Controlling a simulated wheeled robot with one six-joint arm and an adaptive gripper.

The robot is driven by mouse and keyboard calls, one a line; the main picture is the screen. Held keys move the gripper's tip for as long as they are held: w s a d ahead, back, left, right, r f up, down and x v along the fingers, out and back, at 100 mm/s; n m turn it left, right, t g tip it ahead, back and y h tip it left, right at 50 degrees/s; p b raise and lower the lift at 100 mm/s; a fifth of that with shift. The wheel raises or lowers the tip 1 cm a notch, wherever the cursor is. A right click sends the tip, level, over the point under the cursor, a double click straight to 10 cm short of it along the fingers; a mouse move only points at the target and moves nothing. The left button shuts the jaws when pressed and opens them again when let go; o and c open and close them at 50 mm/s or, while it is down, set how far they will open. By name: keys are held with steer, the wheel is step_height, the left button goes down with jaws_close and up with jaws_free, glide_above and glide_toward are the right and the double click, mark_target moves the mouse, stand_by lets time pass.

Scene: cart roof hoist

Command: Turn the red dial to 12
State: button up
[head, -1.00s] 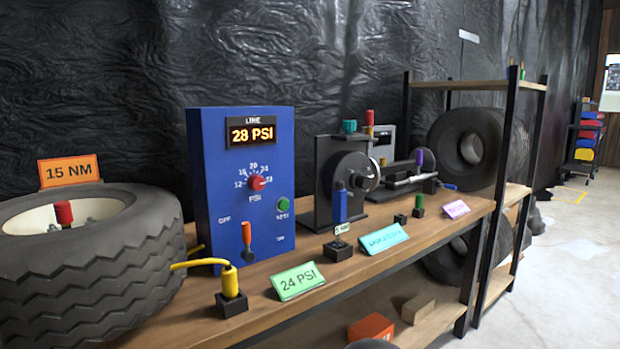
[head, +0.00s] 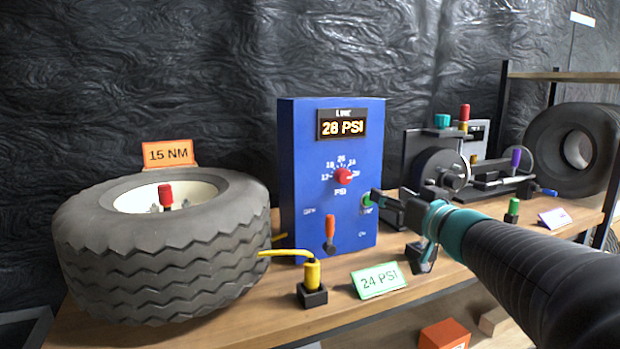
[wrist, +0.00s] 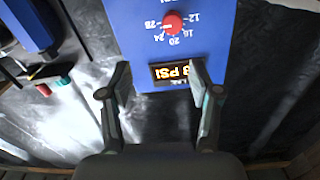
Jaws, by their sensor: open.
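The red dial (head: 342,175) is on the front of a blue LINE box (head: 290,190), below a display (head: 341,124) that reads 28 PSI. Its scale is marked PSI, with numbers from 12 to 28. In the wrist view the dial (wrist: 173,22) appears upside down near the top, its pointer near 28. My gripper (head: 378,197) is at the box's right side in the head view, in front of the green button area. In the wrist view the open, empty gripper (wrist: 155,80) has its fingers apart, short of the dial, with the display partly behind one finger.
A tire (head: 160,260) with a 15 NM sign (head: 168,154) lies left of the box. An orange lever (head: 330,230) is on the panel's lower part. A yellow plug (head: 312,280) and a 24 PSI card (head: 378,281) stand in front. A black machine (head: 430,150) is to the right.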

mark_target(347, 178)
steer(key=shift+n+g+y, duration=0.3)
steer(key=shift+n+y, duration=0.1)
steer(key=shift+y, duration=0.4)
steer(key=x, duration=1.4)
steer(key=shift+a, duration=0.35)
steer(key=c, duration=1.2)
